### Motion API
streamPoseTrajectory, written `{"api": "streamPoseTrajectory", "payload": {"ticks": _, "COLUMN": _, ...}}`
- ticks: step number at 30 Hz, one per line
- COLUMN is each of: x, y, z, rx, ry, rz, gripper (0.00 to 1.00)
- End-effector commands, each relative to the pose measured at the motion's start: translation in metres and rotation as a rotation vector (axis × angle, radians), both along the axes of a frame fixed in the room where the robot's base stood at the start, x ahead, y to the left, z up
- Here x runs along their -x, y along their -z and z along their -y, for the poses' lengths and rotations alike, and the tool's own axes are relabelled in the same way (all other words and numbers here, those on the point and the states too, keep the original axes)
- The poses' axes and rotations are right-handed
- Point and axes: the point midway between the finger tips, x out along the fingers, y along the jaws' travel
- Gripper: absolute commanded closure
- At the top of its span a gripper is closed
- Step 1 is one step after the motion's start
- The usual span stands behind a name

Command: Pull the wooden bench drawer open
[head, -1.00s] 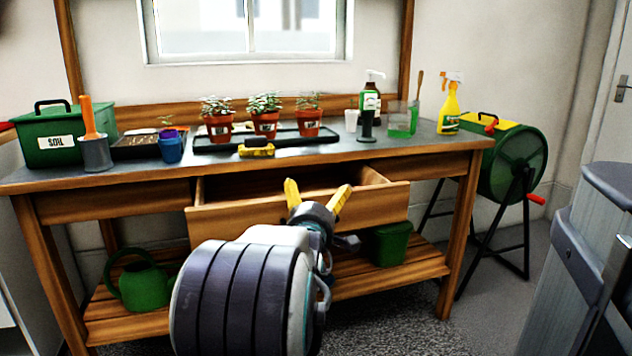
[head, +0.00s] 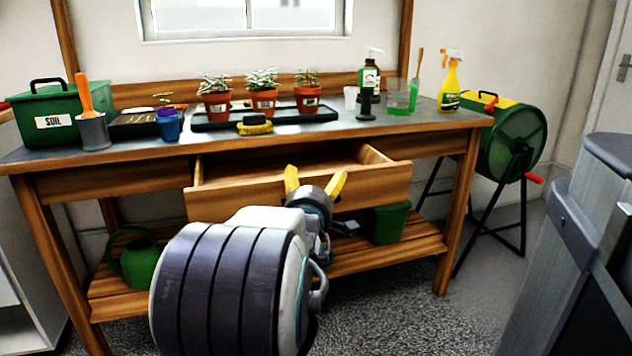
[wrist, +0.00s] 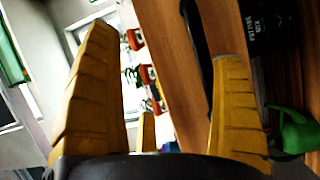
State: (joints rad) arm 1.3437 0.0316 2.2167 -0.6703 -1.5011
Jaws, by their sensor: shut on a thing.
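The wooden bench (head: 457,215) stands in front of me with its middle drawer (head: 240,202) pulled partly out. The drawer's inside shows above its front panel in the head view. My gripper (head: 315,182) is at the middle of the drawer front, with its yellow fingertips showing above my arm. The gripper is shut on this handle. In the head view my arm hides the handle.
On the bench top are a green soil box (head: 52,138), potted plants (head: 263,103), a yellow spray bottle (head: 449,88) and bottles. A watering can (head: 139,264) and a green bin (head: 389,222) sit on the lower shelf. A green tumbler (head: 512,140) stands right.

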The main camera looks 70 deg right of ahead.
Motion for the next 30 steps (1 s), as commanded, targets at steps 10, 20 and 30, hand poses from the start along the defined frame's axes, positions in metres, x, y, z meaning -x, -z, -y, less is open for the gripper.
{"api": "streamPoseTrajectory", "payload": {"ticks": 10, "x": 0.004, "y": -0.012, "z": -0.022, "rx": 0.037, "ry": -0.003, "rz": 0.012, "gripper": 0.47}}
{"api": "streamPoseTrajectory", "payload": {"ticks": 20, "x": 0.009, "y": -0.004, "z": -0.041, "rx": 0.028, "ry": -0.001, "rz": 0.008, "gripper": 0.55}}
{"api": "streamPoseTrajectory", "payload": {"ticks": 30, "x": 0.013, "y": 0.002, "z": -0.056, "rx": 0.021, "ry": 0.001, "rz": 0.005, "gripper": 0.55}}
